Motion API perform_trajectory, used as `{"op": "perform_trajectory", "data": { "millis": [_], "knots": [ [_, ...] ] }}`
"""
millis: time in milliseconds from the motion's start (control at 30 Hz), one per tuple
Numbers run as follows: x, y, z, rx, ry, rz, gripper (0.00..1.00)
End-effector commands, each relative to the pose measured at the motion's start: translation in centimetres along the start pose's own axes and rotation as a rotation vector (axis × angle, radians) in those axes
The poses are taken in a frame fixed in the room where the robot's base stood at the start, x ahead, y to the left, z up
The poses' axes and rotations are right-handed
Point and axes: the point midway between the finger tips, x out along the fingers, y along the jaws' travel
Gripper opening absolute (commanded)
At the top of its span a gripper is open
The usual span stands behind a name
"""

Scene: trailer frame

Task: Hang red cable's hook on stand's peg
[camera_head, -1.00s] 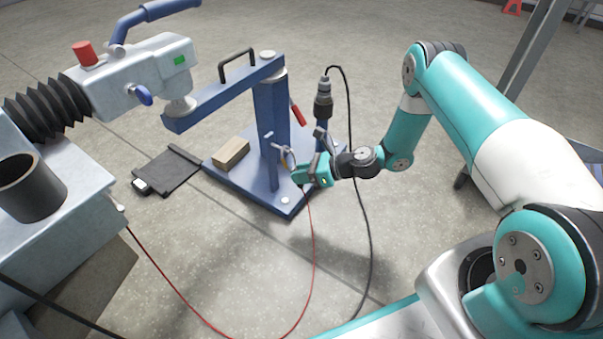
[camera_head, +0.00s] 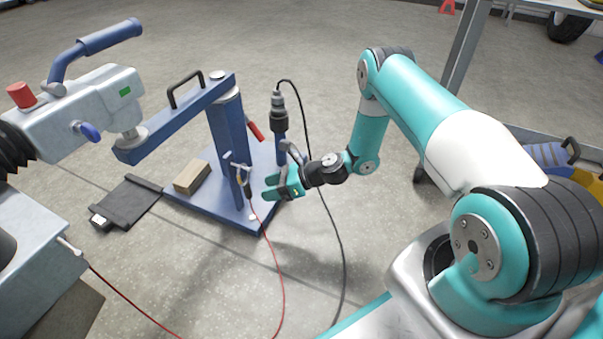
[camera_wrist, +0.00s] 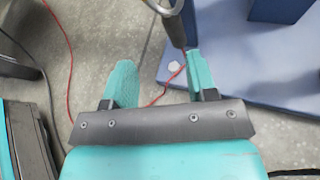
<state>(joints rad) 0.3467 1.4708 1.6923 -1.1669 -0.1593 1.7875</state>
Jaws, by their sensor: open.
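The blue stand (camera_head: 226,130) has a small light-coloured peg (camera_head: 238,165) on its post. The red cable's hook (camera_head: 242,181) hangs upright at this peg, with its ring seemingly around it; the exact seat is too small to tell. The red cable (camera_head: 283,280) runs from the hook down to the floor. My gripper (camera_head: 268,188) is open and empty, just right of the hook and apart from it. In the wrist view, the hook's metal ring and dark handle (camera_wrist: 175,28) show beyond my open fingers (camera_wrist: 160,78), close to the right finger.
A dark tool (camera_head: 279,105) with a black cable (camera_head: 335,230) stands upright behind my gripper. A wooden block (camera_head: 192,177) rests on the stand's base. A grey trailer coupling (camera_head: 85,100) is at the left.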

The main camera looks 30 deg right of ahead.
Motion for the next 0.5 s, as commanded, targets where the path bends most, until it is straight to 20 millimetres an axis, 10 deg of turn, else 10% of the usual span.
{"op": "perform_trajectory", "data": {
  "millis": [500],
  "knots": [
    [-12.8, 0.1, 0.5, 0.002, -0.002, -0.004, 0.52]
  ]
}}
